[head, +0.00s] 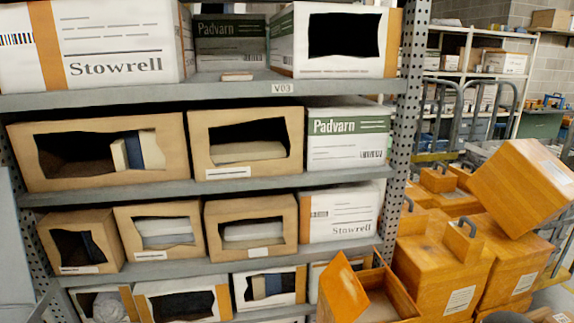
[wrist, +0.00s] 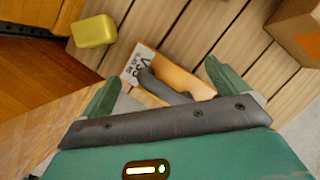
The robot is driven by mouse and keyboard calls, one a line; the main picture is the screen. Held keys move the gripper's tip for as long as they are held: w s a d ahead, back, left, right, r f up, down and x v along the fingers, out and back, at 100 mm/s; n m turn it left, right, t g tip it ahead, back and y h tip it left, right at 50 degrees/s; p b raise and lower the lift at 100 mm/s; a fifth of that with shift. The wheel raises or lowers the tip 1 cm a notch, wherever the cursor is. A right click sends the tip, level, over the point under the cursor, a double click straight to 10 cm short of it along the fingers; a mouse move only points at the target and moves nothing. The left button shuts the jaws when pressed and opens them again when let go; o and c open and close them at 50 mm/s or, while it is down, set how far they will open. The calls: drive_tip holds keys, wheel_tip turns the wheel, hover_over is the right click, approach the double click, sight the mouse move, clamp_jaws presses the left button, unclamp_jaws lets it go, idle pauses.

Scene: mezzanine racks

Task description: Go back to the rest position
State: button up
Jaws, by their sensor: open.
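My gripper (wrist: 161,72) shows in the wrist view with its two green fingers spread apart and nothing clasped between them. A dark curved handle (wrist: 160,88) on a small wooden piece (wrist: 185,78) lies beyond and between the fingertips, with visible gaps to both fingers. A white label (wrist: 140,62) with black print is on that piece. I cannot tell how far below the fingers it lies. I do not make out my gripper in the head view.
A metal rack (head: 200,98) with several cardboard boxes fills the left of the head view. Wooden boxes (head: 440,262) with dark handles are piled at right, one tilted box (head: 525,190) on top. An open wooden box (head: 375,300) stands low. A yellow block (wrist: 94,31) lies on slats.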

drive_tip(key=w+a+r+n+t, duration=0.1)
drive_tip(key=w+a+r+n, duration=0.15)
drive_tip(key=r, duration=0.35)
drive_tip(key=w+a+r+n, duration=0.2)
drive_tip(key=w+a+r, duration=0.15)
drive_tip(key=r, duration=0.25)
drive_tip(key=w+a+r+n+t+y, duration=0.1)
drive_tip(key=w+a+r+n, duration=0.1)
drive_tip(key=a+r+n, duration=0.85)
drive_tip(key=w+a+r+n+y, duration=0.15)
drive_tip(key=a+r+n, duration=0.35)
drive_tip(key=a+r, duration=1)
drive_tip(key=s+a+r+n, duration=1.2)
drive_tip(key=a+r, duration=0.1)
drive_tip(key=a, duration=0.2)
drive_tip(key=s+a+n, duration=0.4)
drive_tip(key=s+n, duration=0.1)
drive_tip(key=s, duration=0.3)
drive_tip(key=s+a+r+n, duration=0.1)
drive_tip(key=s+a+n, duration=0.3)
drive_tip(key=s+n, duration=0.2)
drive_tip(key=shift+s+r, duration=0.2)
drive_tip(key=shift+s, duration=0.65)
drive_tip(key=shift+s+f+n, duration=0.1)
drive_tip(key=shift+s+n, duration=0.2)
drive_tip(key=shift+s, duration=0.05)
